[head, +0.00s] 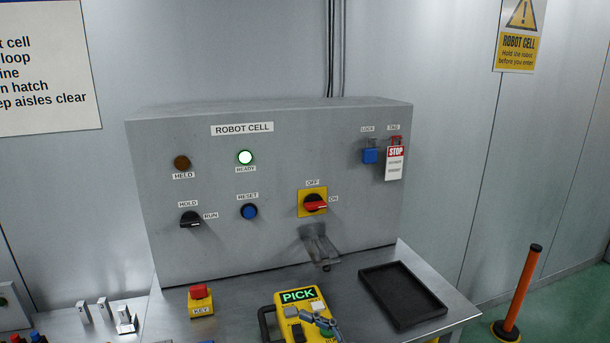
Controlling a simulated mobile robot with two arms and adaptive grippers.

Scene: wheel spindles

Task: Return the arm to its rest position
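A grey, jointed part that looks like the tip of my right gripper (320,321) shows at the bottom edge, over the yellow pendant (282,299) with its lit green PICK display. Most of the gripper and its arm are out of frame, and I cannot tell whether it is open or whether it touches the pendant. My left gripper is not in view. The grey ROBOT CELL panel (275,185) stands behind. Its READY lamp (245,157) is lit white-green, and its HELD lamp (181,163) is dull amber. The red rotary switch (315,203) sits on a yellow plate.
A black tray (402,295) lies empty at the table's right. A KEY box (201,301) with a red top stands left. A blue lock (370,155) and STOP tag (395,164) hang on the panel. A metal bracket (319,247) juts below the switch. An orange post (523,288) stands beyond.

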